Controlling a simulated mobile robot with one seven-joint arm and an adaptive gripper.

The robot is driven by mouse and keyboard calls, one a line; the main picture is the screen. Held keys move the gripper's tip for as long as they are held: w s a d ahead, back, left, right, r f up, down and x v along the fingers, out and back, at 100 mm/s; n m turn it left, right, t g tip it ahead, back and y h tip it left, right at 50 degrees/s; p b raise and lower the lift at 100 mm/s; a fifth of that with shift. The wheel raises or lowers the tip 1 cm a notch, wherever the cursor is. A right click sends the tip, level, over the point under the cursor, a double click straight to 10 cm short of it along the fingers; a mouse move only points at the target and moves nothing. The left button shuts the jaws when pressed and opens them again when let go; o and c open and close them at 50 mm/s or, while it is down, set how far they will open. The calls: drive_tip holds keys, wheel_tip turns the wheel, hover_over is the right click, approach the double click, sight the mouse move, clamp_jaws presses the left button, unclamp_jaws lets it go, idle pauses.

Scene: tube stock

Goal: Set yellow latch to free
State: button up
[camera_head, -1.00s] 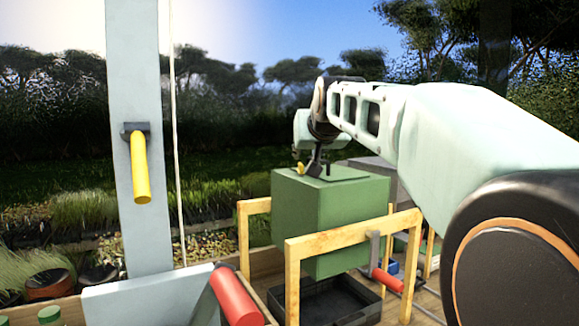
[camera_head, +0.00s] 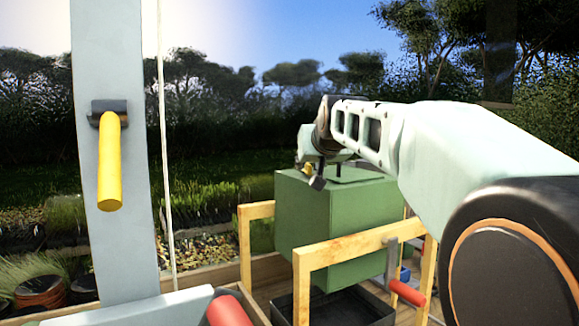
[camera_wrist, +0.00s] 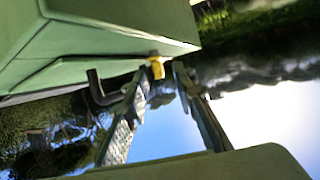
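A small yellow piece (camera_head: 308,168), perhaps the latch, shows at the upper left of a green box (camera_head: 335,225). It also shows in the wrist view (camera_wrist: 157,67), close to the edge of the green box (camera_wrist: 110,28). My gripper (camera_wrist: 161,70) is open, with its two fingertips apart on either side of the yellow piece in that view. I cannot tell whether they touch it. In the head view my gripper (camera_head: 316,181) is small and partly hidden at the top of the box. A larger yellow lever (camera_head: 110,165) hangs down from a dark mount on the pale post.
Wooden frames (camera_head: 345,250) stand around the green box, above a black tray (camera_head: 340,305). A dark hooked handle (camera_wrist: 98,90) sits beside the left finger. Red handles (camera_head: 408,293) (camera_head: 228,312) show low in the head view. A thin pale cord (camera_head: 166,150) hangs near the post.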

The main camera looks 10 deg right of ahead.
drive_tip(key=shift+w+f, duration=0.2)
drive_tip(key=shift+w, duration=0.4)
drive_tip(key=shift+s, duration=0.1)
clamp_jaws()
